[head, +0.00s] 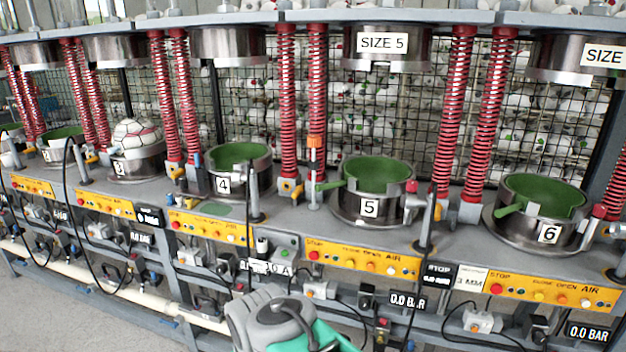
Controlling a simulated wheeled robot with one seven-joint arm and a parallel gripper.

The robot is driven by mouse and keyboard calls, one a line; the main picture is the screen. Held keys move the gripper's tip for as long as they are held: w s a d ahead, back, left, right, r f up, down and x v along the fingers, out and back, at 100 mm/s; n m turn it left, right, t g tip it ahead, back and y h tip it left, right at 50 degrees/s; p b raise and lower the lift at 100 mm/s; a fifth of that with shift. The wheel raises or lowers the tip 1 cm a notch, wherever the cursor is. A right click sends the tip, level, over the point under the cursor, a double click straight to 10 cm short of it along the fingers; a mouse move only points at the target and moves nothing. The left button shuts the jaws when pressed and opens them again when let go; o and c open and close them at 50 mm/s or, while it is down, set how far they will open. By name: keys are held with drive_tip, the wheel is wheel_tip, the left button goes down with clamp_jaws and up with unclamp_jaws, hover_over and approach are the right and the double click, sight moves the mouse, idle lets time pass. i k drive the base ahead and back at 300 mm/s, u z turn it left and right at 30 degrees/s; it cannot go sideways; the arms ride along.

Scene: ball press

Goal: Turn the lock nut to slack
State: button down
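I cannot make out for sure which part is the lock nut. A thin upright post with an orange top (314,142) and a white and red shaft stands between stations 4 and 5, left of the station 5 mould (370,205). Slim dark posts with light collars also stand on the bench, one right of mould 4 (256,195) and one right of mould 5 (426,215). Whether any nut is tight or slack is too small to tell. Part of my arm shows at the bottom centre, well in front of the bench. My gripper's fingers are not seen.
Moulds 4 (238,172), 5 and 6 (541,205) are green inside; a ball (138,138) sits in mould 3. Red springs (288,100) rise between stations. Yellow button panels (362,258) and hanging black cables (432,195) line the front edge.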

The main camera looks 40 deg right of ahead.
sight(313, 166)
drive_tip(key=u, duration=0.65)
drive_tip(key=i, duration=1.05)
drive_tip(key=z, duration=0.35)
